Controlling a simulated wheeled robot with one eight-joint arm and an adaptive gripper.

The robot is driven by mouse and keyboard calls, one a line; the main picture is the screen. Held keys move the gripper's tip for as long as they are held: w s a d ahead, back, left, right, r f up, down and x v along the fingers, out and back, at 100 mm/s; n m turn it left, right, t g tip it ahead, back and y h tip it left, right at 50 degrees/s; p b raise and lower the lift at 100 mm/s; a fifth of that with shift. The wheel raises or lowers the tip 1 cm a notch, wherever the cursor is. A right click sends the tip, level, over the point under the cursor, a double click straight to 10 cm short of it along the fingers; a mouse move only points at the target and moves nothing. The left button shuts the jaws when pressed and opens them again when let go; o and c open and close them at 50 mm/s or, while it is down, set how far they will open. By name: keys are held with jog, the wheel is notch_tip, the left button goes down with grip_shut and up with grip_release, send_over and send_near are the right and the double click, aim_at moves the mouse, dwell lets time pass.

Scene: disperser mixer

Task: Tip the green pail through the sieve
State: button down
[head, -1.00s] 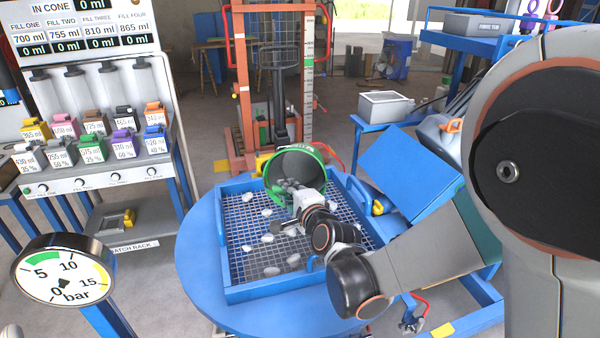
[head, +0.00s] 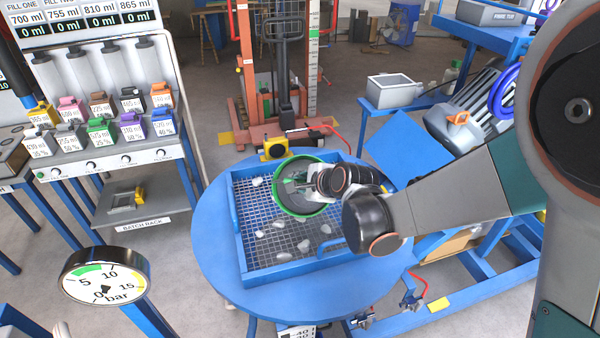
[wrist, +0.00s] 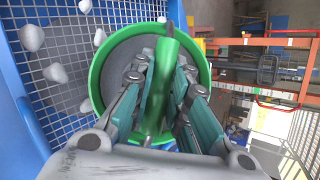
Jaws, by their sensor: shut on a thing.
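The green pail (head: 279,207) is tilted above the blue-framed sieve (head: 240,232), with its round mouth and green rim facing the head camera. In the wrist view the pail's green rim (wrist: 98,85) fills the middle, and its grey inside looks empty of lumps. My gripper (wrist: 160,85) is shut on the pail, with a green bar of it between the fingers. In the head view my gripper (head: 300,180) is partly hidden by my wrist. Several pale lumps (head: 303,246) lie on the sieve's mesh, and some show in the wrist view (wrist: 55,73).
The sieve stands on a round blue table (head: 205,235). A pressure gauge (head: 104,282) is at front left, the batch rack (head: 140,222) at left. An orange lift (head: 247,80) stands behind. Blue frames crowd the right.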

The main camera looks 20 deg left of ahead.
jog(key=shift+w+r+m+g+h+p, duration=0.1)
jog(key=shift+r+m+g+h+p, duration=0.2)
jog(key=shift+r+g+p, duration=0.45)
jog(key=shift+m+g+p, duration=0.3)
jog(key=shift+g+p, duration=0.45)
jog(key=shift+g, duration=0.4)
jog(key=shift+r+m+g+h, duration=0.15)
jog(key=shift+m+g+h, duration=0.15)
jog(key=shift+g, duration=0.6)
jog(key=shift+r+m+g+h, duration=0.2)
jog(key=shift+m+g, duration=0.1)
jog(key=shift+g, duration=0.6)
jog(key=shift+p, duration=0.3)
